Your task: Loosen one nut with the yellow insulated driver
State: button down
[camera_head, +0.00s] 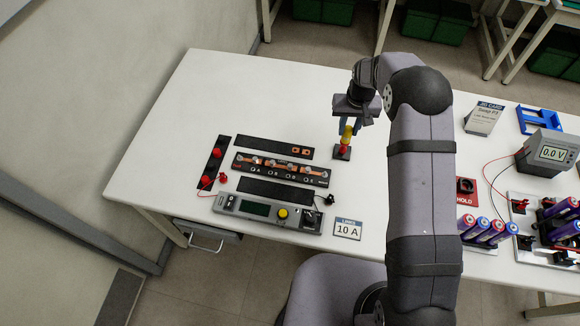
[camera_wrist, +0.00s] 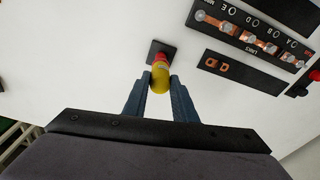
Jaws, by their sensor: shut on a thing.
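The yellow insulated driver (camera_head: 347,132) has a yellow handle and a red lower part, and stands upright at its small black base (camera_head: 342,153). My gripper (camera_head: 346,127) is shut on the driver's handle. The wrist view shows the driver (camera_wrist: 160,76) between the two blue-grey fingers, with the black base (camera_wrist: 161,50) just beyond it. I cannot tell whether the driver's tip is still seated in the base. The busbar block (camera_head: 281,169), black with copper bars and several nuts, lies left of the gripper; it also shows in the wrist view (camera_wrist: 250,39).
A black strip (camera_head: 262,147) with two copper pieces lies behind the block. Blue-purple cells (camera_head: 484,229) and a voltmeter (camera_head: 548,153) stand right. The table's left back is clear.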

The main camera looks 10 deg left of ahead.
jog(key=shift+r, duration=0.1)
jog(key=shift+r+p, duration=1.65)
jog(key=shift+r, duration=0.8)
jog(key=s+a+r+p, duration=0.1)
jog(key=s+a, duration=0.4)
jog(key=a, duration=0.3)
jog(key=s+a+r+p, duration=0.1)
jog(key=s+a, duration=0.4)
jog(key=a, duration=0.3)
jog(key=shift+s, duration=0.35)
jog(key=shift+f, duration=0.1)
